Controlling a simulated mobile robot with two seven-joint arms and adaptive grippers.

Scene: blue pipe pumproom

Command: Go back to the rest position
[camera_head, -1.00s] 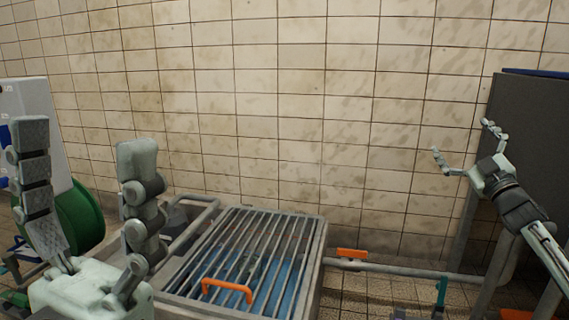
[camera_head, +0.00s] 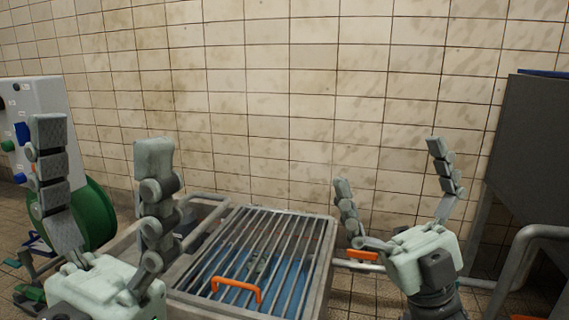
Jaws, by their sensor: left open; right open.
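My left gripper (camera_head: 102,165) stands upright at the lower left, close to the camera, its two fingers wide apart with nothing between them. My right gripper (camera_head: 388,165) is at the lower right, fingers pointing up and spread, also empty. It is in front of the tiled wall, to the right of the grated basin. Both grippers are apart from the things around them, as far as I can see.
A metal basin with a barred grate (camera_head: 262,235) and an orange handle (camera_head: 237,287) stands low between my grippers. Behind my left gripper are a green reel (camera_head: 98,215) and a grey control box (camera_head: 40,98). A dark grey cabinet (camera_head: 535,145) and a bent pipe (camera_head: 520,250) are at the right.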

